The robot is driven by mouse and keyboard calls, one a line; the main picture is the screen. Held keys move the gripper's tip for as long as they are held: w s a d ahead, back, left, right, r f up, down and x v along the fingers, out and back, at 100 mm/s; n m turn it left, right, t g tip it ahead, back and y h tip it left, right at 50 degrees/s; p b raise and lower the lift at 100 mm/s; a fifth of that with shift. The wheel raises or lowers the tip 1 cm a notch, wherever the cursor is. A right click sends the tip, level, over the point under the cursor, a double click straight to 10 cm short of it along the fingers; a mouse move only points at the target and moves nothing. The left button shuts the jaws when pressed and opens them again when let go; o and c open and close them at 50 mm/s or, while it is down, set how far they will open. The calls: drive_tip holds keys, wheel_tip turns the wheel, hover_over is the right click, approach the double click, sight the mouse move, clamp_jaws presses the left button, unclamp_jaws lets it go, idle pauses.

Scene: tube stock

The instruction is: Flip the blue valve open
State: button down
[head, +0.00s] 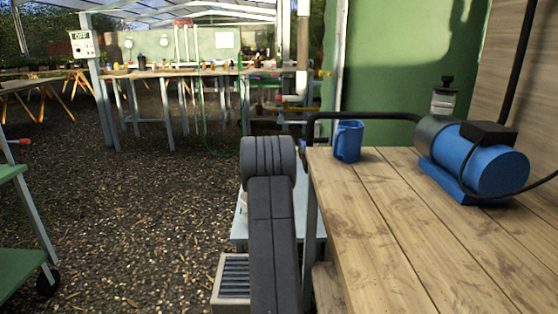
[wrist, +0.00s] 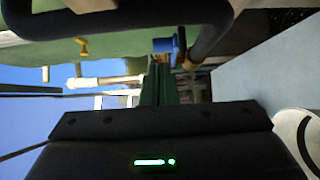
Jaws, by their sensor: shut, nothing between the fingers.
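The blue valve (wrist: 165,45) shows in the wrist view as a small blue part at top centre, beside a dark pipe with a brass-coloured end. A small blue spot by the pipework in the head view may be the same valve; it is too small to tell. My gripper (wrist: 160,66) shows in the wrist view with its greenish fingers shut and empty, pointing up the picture. The fingertips appear just below the valve in the picture; I cannot tell whether they touch it. In the head view my arm hides the gripper.
A wooden bench (head: 400,235) stands at right with a blue mug (head: 348,142) and a blue pump (head: 480,160). A black hose (head: 365,115) runs along its far side. A yellow handle (wrist: 82,46) shows in the wrist view.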

drive_tip(key=v, duration=0.7)
drive_tip(key=shift+a+p, duration=0.4)
drive_tip(key=shift+a, duration=0.05)
